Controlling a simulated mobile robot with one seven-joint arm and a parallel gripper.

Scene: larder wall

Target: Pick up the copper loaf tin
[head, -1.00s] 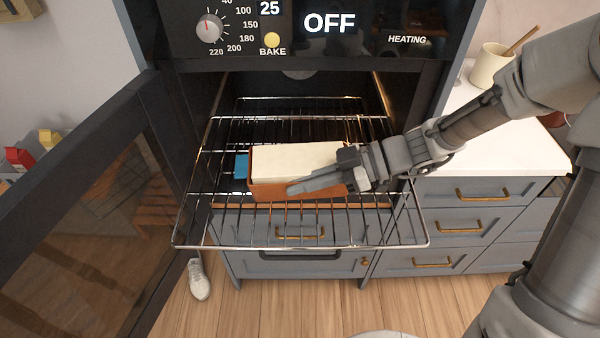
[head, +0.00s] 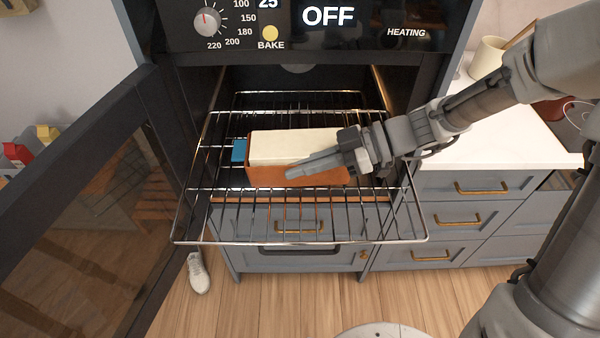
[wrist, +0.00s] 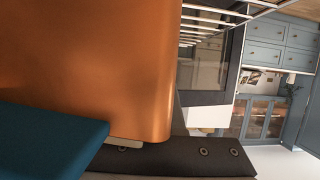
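The copper loaf tin (head: 270,175) holds a pale, flat-topped filling (head: 290,147) and is over the pulled-out oven rack (head: 185,239). In the wrist view the tin's copper wall (wrist: 90,60) fills the upper left. My gripper (head: 315,165) comes from the right and is shut on the tin, with one finger along its near wall; the far finger is hidden. The tin looks level and slightly above the rack, though the gap is hard to judge. A blue piece (head: 239,150) shows at the tin's left end; a blue block (wrist: 50,140) shows in the wrist view.
The oven door (head: 80,190) stands open at left. The oven's control panel (head: 320,30) is above. Right of the oven is a white counter (head: 480,135) with a cream mug (head: 488,57), above grey drawers (head: 460,215). The front of the rack is clear.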

